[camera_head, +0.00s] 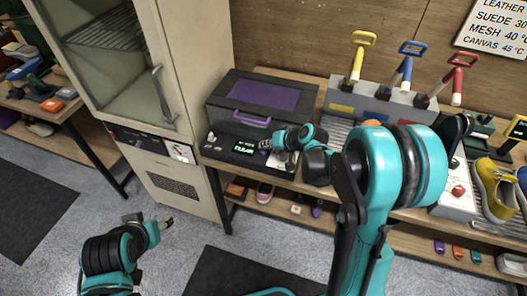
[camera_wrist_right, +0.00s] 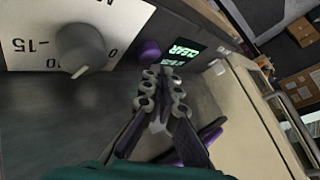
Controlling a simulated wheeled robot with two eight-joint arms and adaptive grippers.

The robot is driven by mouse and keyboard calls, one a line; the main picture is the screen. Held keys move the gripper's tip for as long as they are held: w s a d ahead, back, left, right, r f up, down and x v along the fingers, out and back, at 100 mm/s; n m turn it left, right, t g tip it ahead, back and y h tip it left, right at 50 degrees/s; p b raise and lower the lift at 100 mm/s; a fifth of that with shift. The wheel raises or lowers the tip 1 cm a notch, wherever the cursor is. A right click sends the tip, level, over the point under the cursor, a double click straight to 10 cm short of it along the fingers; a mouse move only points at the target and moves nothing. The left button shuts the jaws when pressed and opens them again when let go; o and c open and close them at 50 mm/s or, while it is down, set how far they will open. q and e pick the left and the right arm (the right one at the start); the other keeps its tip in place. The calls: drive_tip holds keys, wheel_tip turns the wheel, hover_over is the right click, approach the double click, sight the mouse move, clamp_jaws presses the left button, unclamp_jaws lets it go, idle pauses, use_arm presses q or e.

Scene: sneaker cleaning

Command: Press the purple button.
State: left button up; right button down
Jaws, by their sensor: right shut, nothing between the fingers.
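The purple button (camera_wrist_right: 149,52) is a round knob on the dark front panel, between the dial and the lit display, in the right wrist view. My right gripper (camera_wrist_right: 166,74) is shut and empty. Its fingertips appear just beside and below the button in that view; I cannot tell if they touch it. In the head view my right gripper (camera_head: 266,146) is at the right side of the display panel (camera_head: 238,151), in front of the black box with a purple lid (camera_head: 262,95). The button is not clear there. My left gripper (camera_head: 167,222) is low over the floor, away from the table.
A white dial plate with a grey dial (camera_wrist_right: 82,48) and the green display (camera_wrist_right: 184,49) flank the button. A beige cabinet (camera_head: 196,80) stands left of the box. A brush holder (camera_head: 372,106) with coloured-handled brushes stands to the right. Yellow sneakers (camera_head: 492,185) are further right.

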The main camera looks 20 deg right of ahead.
sight(265, 152)
drive_tip(key=shift+f, duration=0.2)
drive_tip(key=shift+f+b, duration=0.55)
drive_tip(key=shift+b, duration=0.05)
idle(0.5)
idle(0.4)
drive_tip(key=shift+r+p, duration=0.7)
drive_tip(key=shift+r, duration=0.3)
drive_tip(key=shift+r+p, duration=1.85)
drive_tip(key=shift+r, duration=0.7)
drive_tip(key=shift+f, duration=0.1)
